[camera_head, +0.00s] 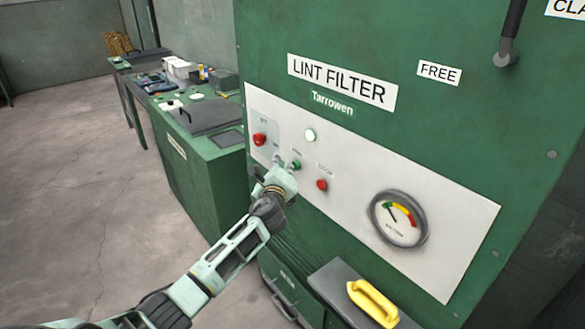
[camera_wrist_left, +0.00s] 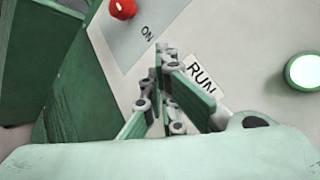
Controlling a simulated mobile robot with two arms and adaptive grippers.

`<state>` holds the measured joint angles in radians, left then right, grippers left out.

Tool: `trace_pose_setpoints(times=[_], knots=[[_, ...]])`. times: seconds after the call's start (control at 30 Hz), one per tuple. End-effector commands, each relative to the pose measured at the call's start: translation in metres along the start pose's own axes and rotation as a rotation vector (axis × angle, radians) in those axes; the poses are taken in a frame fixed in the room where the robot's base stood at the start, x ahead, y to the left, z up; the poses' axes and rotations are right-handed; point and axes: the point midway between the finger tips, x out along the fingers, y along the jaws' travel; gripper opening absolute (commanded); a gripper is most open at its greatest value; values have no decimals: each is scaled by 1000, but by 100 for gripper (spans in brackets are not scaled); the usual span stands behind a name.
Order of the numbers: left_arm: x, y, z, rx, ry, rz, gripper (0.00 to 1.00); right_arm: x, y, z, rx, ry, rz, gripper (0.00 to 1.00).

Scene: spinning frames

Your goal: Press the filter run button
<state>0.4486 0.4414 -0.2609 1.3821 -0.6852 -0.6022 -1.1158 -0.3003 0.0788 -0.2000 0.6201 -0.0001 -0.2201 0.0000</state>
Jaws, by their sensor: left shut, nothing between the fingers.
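The lint filter's white control panel (camera_head: 430,225) is on the green machine. The green run button (camera_head: 296,166) sits under a small label, between the red rotary switch (camera_head: 259,140) and the red stop button (camera_head: 322,185). My left gripper (camera_head: 283,164) is shut and empty, its tips close beside the run button on its left. I cannot tell whether they touch. In the left wrist view the shut fingertips (camera_wrist_left: 163,52) are next to the RUN label (camera_wrist_left: 203,74); the button itself is hidden behind the fingers. My right gripper is out of view.
A round pale lamp (camera_head: 310,135) is above the run button; it also shows in the left wrist view (camera_wrist_left: 303,71). A gauge (camera_head: 398,218) is at the panel's right. A yellow handle (camera_head: 372,303) sticks out below. A green bench (camera_head: 205,150) stands left.

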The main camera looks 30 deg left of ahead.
Motion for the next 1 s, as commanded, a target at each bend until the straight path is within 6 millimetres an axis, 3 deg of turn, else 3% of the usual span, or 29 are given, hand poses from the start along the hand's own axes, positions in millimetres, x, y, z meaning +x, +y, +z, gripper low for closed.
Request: trace_pose_setpoints(times=[0.53, 1.0], knots=[[0, -1, -1, 0, 2, -1, 0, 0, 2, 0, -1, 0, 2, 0], [-13, 10, 8, -1, 1, -1, 0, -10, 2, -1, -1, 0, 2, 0]])
